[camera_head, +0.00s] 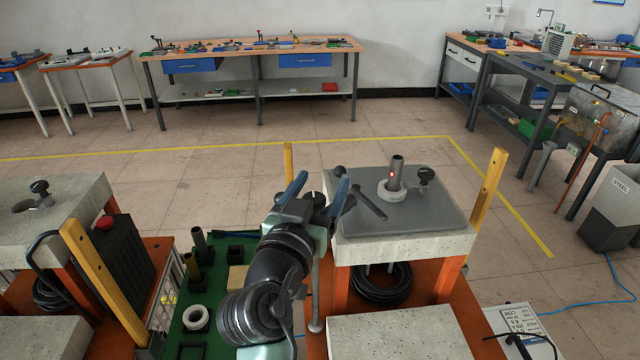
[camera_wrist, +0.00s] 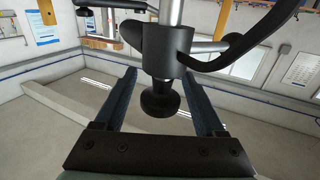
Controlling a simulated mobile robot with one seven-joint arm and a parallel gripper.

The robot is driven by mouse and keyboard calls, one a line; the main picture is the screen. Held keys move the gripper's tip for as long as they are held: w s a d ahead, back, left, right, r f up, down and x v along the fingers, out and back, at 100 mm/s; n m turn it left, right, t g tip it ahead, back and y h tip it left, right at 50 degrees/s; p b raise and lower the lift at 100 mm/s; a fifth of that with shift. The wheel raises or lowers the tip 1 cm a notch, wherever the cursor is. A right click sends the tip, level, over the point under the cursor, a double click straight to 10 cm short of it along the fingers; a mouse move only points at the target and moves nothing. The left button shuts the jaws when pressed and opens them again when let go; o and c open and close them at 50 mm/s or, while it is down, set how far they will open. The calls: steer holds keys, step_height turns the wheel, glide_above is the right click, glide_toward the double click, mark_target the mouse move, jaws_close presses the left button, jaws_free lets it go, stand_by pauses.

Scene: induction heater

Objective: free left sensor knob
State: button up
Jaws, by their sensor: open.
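A black sensor knob (camera_wrist: 160,98) hangs below a black clamp (camera_wrist: 160,45) on a metal rod (camera_wrist: 170,12) in the wrist view. My gripper (camera_wrist: 159,76) is open, with one blue finger on each side of the knob and a visible gap on both sides. In the head view my gripper (camera_head: 322,178) is at the left edge of the grey plate (camera_head: 400,222). A dark part (camera_head: 318,199) shows between its fingers, but the knob itself is mostly hidden there. A second black knob (camera_head: 425,177) stands on the plate to the right.
A metal tube (camera_head: 396,172) with a red dot stands in a white ring (camera_head: 391,191) on the plate. Yellow posts (camera_head: 487,205) flank the station. A green tray (camera_head: 212,335) with a white ring (camera_head: 196,318) lies lower left. A concrete block (camera_head: 400,338) is in front.

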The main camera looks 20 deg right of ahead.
steer(key=shift+c, duration=0.4)
jaws_close()
